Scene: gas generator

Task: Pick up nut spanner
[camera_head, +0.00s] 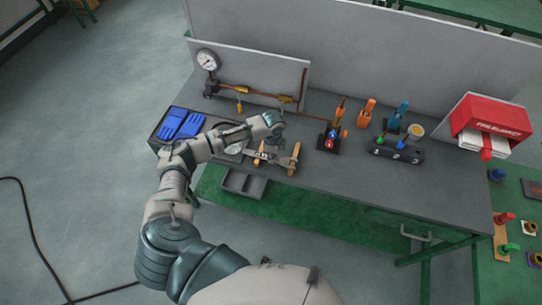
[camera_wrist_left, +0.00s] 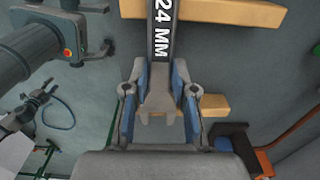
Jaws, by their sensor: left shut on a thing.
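The nut spanner (camera_head: 279,160) lies across two wooden blocks (camera_head: 294,159) near the front edge of the grey workbench. In the left wrist view the spanner (camera_wrist_left: 163,32) is a dark bar marked "24 MM", with its pale forked end between my fingers. My left gripper (camera_head: 274,141) is over the spanner in the head view. In the left wrist view my left gripper (camera_wrist_left: 160,88) is shut on the spanner, with a blue-padded finger on each side. Whether the spanner is clear of the blocks cannot be told. My right gripper is not in view.
Blue gloves (camera_head: 180,124) lie in a tray at the bench's left end. A pressure gauge (camera_head: 208,60) and copper pipe (camera_head: 250,92) stand behind. Colored tools (camera_head: 367,112) and a red box (camera_head: 490,117) are to the right. The bench's front right is clear.

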